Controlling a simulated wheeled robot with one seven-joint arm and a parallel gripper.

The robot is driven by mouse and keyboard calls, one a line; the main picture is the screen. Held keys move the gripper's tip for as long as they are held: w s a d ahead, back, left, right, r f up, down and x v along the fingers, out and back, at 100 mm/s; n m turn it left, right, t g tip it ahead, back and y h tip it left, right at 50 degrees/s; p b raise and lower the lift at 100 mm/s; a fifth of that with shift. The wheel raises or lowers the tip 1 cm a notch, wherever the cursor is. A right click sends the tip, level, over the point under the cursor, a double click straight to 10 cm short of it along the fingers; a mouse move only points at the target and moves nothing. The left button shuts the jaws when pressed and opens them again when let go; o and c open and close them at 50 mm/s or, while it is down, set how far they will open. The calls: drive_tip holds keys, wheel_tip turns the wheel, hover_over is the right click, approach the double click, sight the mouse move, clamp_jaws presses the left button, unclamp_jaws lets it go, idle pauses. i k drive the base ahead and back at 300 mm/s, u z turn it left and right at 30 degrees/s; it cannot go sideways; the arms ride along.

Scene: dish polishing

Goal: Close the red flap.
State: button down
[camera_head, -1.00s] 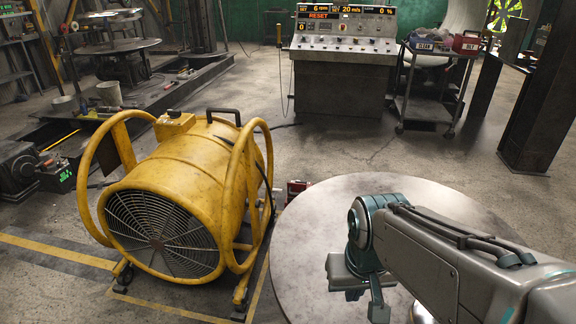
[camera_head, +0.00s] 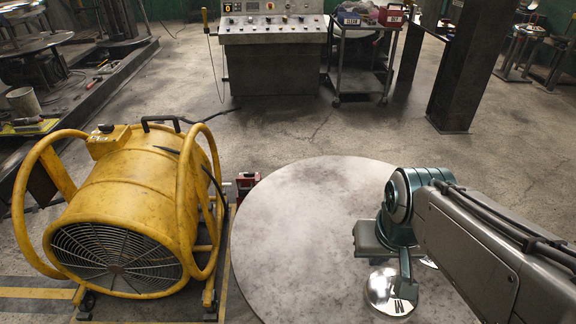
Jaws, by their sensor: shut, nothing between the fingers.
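A small red part (camera_head: 247,182) shows low between the yellow fan and the round table; I cannot tell whether it is the red flap or whether it is open. My gripper (camera_head: 405,288) is at the right over the round table (camera_head: 300,220), pointing down, shut with nothing held. It is well to the right of the red part and apart from it. A shiny round dish (camera_head: 380,291) lies on the table below my gripper, which partly covers it.
A large yellow fan (camera_head: 130,190) with tube hoops stands left of the table. A control console (camera_head: 272,60) and a trolley (camera_head: 362,60) carrying a red bin (camera_head: 391,15) stand at the back. A dark pillar (camera_head: 466,65) rises at right. Floor between is clear.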

sight(246, 184)
drive_tip(key=z, duration=2.1)
drive_tip(key=i, duration=3.75)
drive_tip(key=u, duration=2.85)
drive_tip(key=i, duration=2.45)
